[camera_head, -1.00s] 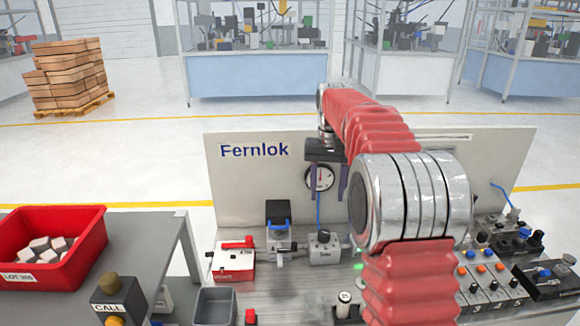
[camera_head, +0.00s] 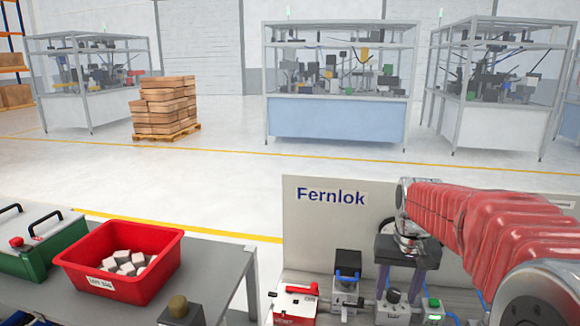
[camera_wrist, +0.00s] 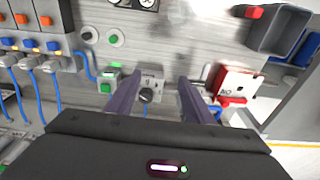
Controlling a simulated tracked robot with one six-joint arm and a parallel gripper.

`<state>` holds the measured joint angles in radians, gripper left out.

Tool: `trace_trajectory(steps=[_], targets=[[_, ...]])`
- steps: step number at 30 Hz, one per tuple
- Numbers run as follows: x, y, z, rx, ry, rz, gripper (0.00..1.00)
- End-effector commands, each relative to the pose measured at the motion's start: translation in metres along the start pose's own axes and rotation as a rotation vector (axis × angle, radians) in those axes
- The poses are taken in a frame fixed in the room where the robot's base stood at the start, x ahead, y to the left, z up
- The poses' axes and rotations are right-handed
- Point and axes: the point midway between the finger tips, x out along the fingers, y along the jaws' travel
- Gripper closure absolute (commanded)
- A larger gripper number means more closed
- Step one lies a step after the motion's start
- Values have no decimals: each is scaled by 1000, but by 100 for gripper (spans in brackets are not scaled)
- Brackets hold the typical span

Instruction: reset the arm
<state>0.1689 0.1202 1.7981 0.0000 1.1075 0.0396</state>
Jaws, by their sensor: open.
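My gripper (camera_head: 402,284) hangs from the red-sleeved arm, fingers pointing down, in front of the grey "Fernlok" panel (camera_head: 325,225). In the wrist view my gripper (camera_wrist: 157,90) has its two purple fingers apart, with nothing held between them. Past the fingertips a grey block with a black knob (camera_wrist: 147,92) stands on the metal bench; it shows in the head view (camera_head: 391,314) under the fingers. I cannot tell how much room is between them.
A white and red box (camera_head: 296,303) and a black-topped fixture (camera_head: 347,285) stand left of my gripper. A row of valves with blue hoses (camera_wrist: 28,50) is on the other side. A red bin (camera_head: 120,272) of pale blocks sits on the side table.

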Motion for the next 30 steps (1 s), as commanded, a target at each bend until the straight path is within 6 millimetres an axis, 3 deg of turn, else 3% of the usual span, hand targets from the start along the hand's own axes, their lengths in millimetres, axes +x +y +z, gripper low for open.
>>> trace_trajectory(steps=[12,30], targets=[[-17,-16,88,-71,99,-10,52],[-23,-29,201,-156,245,-33,52]])
